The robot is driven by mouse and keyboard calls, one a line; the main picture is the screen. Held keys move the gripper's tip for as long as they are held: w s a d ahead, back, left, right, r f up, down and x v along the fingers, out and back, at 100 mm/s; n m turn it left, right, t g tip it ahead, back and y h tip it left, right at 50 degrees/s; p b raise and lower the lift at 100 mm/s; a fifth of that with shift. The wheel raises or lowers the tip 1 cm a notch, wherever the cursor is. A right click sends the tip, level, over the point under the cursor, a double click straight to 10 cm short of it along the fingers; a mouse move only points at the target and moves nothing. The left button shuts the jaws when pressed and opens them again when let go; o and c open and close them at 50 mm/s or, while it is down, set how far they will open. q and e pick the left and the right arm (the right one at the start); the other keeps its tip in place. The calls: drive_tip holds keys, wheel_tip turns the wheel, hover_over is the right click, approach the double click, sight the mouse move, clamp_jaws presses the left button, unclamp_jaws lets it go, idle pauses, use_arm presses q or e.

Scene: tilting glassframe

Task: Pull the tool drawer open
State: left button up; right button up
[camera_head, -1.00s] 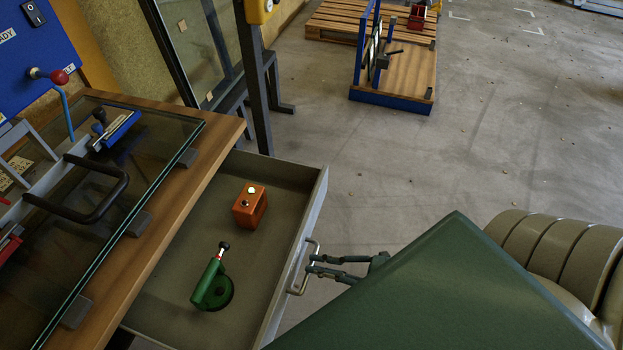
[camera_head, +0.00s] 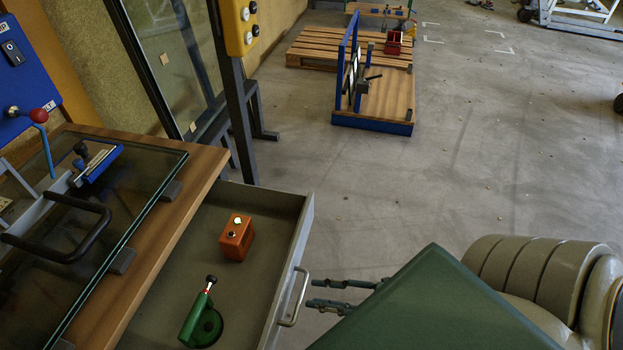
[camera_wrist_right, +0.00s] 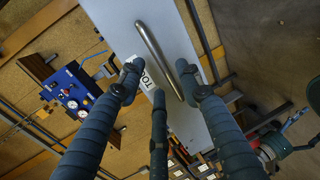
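The grey tool drawer (camera_head: 302,225) stands pulled out from under the wooden-topped table in the head view. Its bar handle (camera_head: 295,298) is on the front; the handle (camera_wrist_right: 157,60) and a partly covered label also show in the right wrist view. An orange box (camera_head: 237,238) and a green tool (camera_head: 203,318) lie inside the drawer. My right gripper (camera_head: 313,293) is just right of the handle, apart from it. Its fingers are spread in the wrist view (camera_wrist_right: 160,75), with the handle beyond and between them. My left gripper is not in view.
The table (camera_head: 200,165) carries a glass-topped frame (camera_head: 120,215) with a black handle (camera_head: 62,225). A dark post (camera_head: 240,120) with a yellow button box (camera_head: 240,25) stands behind the drawer.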

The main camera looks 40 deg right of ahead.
drive_tip(key=v, duration=0.9)
drive_tip(key=shift+f, duration=0.1)
